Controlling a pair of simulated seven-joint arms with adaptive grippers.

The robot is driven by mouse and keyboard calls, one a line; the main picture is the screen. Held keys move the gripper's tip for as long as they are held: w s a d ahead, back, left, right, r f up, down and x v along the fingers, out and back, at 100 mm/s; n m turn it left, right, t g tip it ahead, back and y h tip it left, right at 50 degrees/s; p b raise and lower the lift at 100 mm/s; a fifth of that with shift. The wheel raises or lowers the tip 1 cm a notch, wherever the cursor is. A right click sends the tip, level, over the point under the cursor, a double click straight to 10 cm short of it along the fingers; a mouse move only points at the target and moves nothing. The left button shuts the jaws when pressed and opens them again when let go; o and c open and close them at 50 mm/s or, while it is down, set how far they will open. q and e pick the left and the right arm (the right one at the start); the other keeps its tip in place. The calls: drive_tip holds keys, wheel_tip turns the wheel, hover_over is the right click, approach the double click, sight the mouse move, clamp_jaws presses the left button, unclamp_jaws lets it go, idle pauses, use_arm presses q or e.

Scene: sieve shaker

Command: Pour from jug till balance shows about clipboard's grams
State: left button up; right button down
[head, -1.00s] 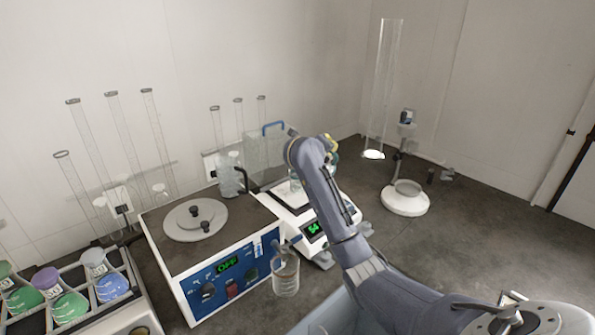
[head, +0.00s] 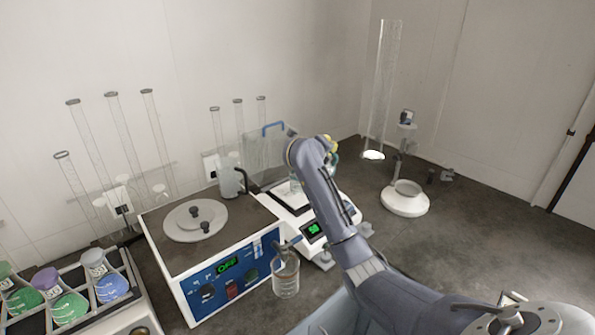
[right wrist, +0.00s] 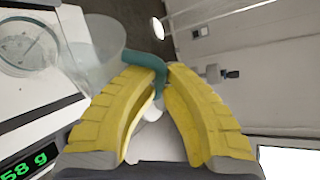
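My right gripper (right wrist: 155,95) is shut on the teal handle (right wrist: 146,58) of the clear jug (right wrist: 92,48). The jug is tilted beside a clear round vessel (right wrist: 28,42) on the balance; I cannot make out a stream. In the head view, the yellow fingers of my right gripper (head: 331,143) are mostly behind my own arm, above the white balance (head: 285,212). The balance's green display (right wrist: 28,163) reads 58 g in the right wrist view. My left gripper is out of view. No clipboard is visible.
A white round stand (head: 404,200) is to the right. The bench at far right is clear.

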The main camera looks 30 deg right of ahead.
drive_tip(key=shift+s+d+m, duration=0.15)
drive_tip(key=shift+m, duration=0.15)
drive_tip(key=shift+s+d+f+m+t+y, duration=0.4)
drive_tip(key=shift+d+f+m+y, duration=0.15)
drive_tip(key=shift+f+m+y, duration=0.1)
drive_tip(key=shift+s+d+f, duration=0.2)
drive_tip(key=shift+f, duration=0.4)
drive_tip(key=s+d+f+m+t+y+p, duration=0.1)
drive_tip(key=s+d+f+m+t+y, duration=0.2)
drive_tip(key=f, duration=0.4)
drive_tip(key=shift+s+d+m, duration=0.45)
drive_tip(key=shift+d+m, duration=0.35)
drive_tip(key=shift+m, duration=0.05)
